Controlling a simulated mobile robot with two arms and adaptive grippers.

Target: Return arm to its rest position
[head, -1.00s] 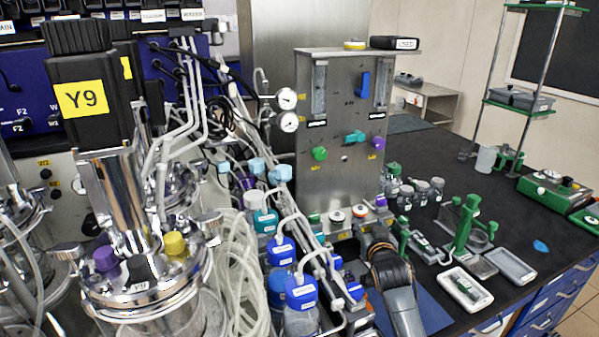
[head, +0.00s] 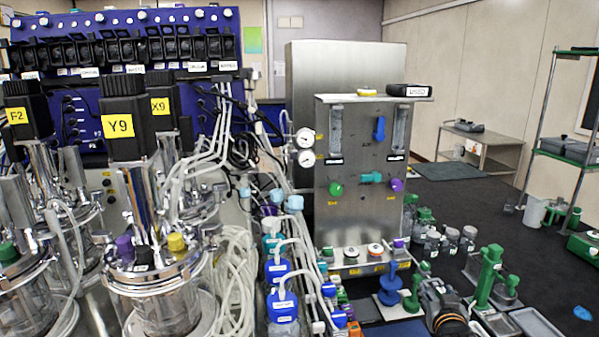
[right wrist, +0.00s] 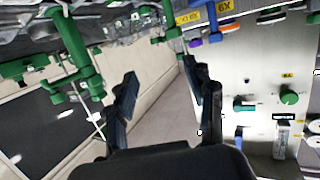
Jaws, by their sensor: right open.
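My right arm's dark wrist and gripper (head: 445,308), with an orange ring, show at the bottom of the head view. They are right of a blue stand (head: 389,286) and left of a green stand (head: 487,276). The right wrist view shows the two black fingers (right wrist: 162,95) spread apart with nothing between them. In that view the steel panel (right wrist: 258,75) appears upside down at the right, apart from the fingers. My left gripper is in neither view.
Bioreactor vessels with a Y9 motor (head: 124,128) fill the left. Blue-capped bottles (head: 281,302) and tubing stand in front of the steel panel (head: 350,200). Jars (head: 450,240) and grey trays (head: 535,322) crowd the right. The black bench has free room further right.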

